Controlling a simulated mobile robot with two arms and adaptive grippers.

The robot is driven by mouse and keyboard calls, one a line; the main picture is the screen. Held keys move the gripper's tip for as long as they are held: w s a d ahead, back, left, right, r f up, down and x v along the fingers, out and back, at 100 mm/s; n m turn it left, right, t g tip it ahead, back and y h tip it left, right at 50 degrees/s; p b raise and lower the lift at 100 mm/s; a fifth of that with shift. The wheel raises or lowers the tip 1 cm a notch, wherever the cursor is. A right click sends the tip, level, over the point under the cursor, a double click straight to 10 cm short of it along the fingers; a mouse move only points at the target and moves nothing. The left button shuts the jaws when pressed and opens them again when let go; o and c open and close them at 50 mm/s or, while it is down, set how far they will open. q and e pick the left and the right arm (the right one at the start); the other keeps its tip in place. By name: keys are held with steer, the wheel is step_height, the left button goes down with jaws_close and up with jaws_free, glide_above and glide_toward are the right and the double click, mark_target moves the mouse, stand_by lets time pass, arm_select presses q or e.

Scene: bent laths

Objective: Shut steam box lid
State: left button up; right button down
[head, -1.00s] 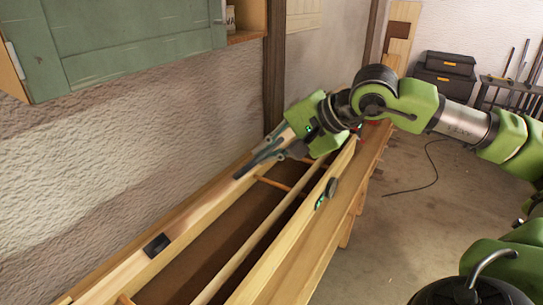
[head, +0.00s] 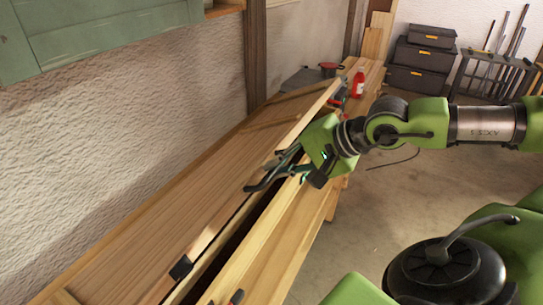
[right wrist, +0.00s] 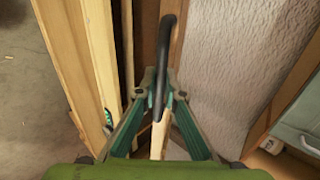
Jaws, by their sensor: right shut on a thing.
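The steam box is a long wooden box (head: 252,262) on a bench along the wall. Its wide plank lid (head: 170,215) is tilted low over it, with a narrow dark gap along the front edge. My right gripper (head: 268,180) is at the lid's front edge, shut on the dark lid handle. In the right wrist view the handle (right wrist: 166,50) stands as a dark bar between the fingers (right wrist: 158,108). A black catch (head: 181,267) is on the lid's edge nearer to me. My left gripper is out of view.
A green cabinet (head: 95,32) hangs on the wall at upper left. A red bottle (head: 358,84) and a red pot (head: 329,69) stand at the bench's far end. Dark cases (head: 422,62) and a rack stand at the back. The floor right of the bench looks clear.

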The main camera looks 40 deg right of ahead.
steer(key=s+d+f, duration=0.1)
steer(key=s+f, duration=0.2)
steer(key=f, duration=1.1)
steer(key=shift+s+d+f, duration=0.2)
steer(key=shift+s+f, duration=0.1)
steer(key=c, duration=2)
jaws_free()
steer(key=shift+o, duration=0.8)
steer(key=shift+s, duration=0.1)
steer(key=p+v, duration=0.5)
steer(key=v, duration=0.4)
